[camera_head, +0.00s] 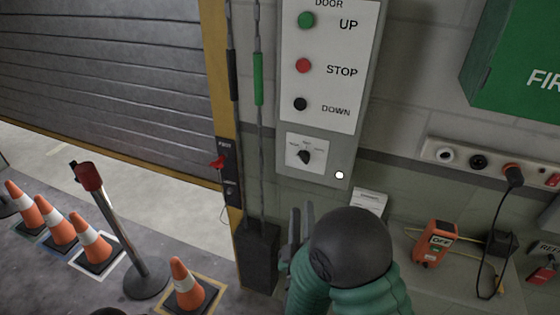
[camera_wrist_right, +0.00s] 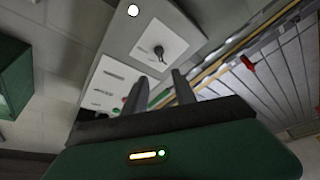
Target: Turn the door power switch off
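A grey door panel (camera_head: 320,182) hangs on the wall. Its lower plate holds a black rotary switch (camera_head: 304,156) with small labels I cannot read; the knob also shows in the wrist view (camera_wrist_right: 160,52). Above it are a green UP button (camera_head: 306,20), a red STOP button (camera_head: 303,65) and a black DOWN button (camera_head: 300,104). My right gripper (camera_head: 301,222) is below the panel in the head view, with its fingers pointing up. In the wrist view its fingers (camera_wrist_right: 159,92) stand apart with nothing between them, apart from the switch. My left gripper is out of view.
A red lever (camera_head: 218,162) sits on a black box on the yellow door post. Two poles, one with a green sleeve (camera_head: 258,78), stand left of the panel. Several cones and a post (camera_head: 120,230) are at left. A socket strip and an orange device (camera_head: 434,243) are right.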

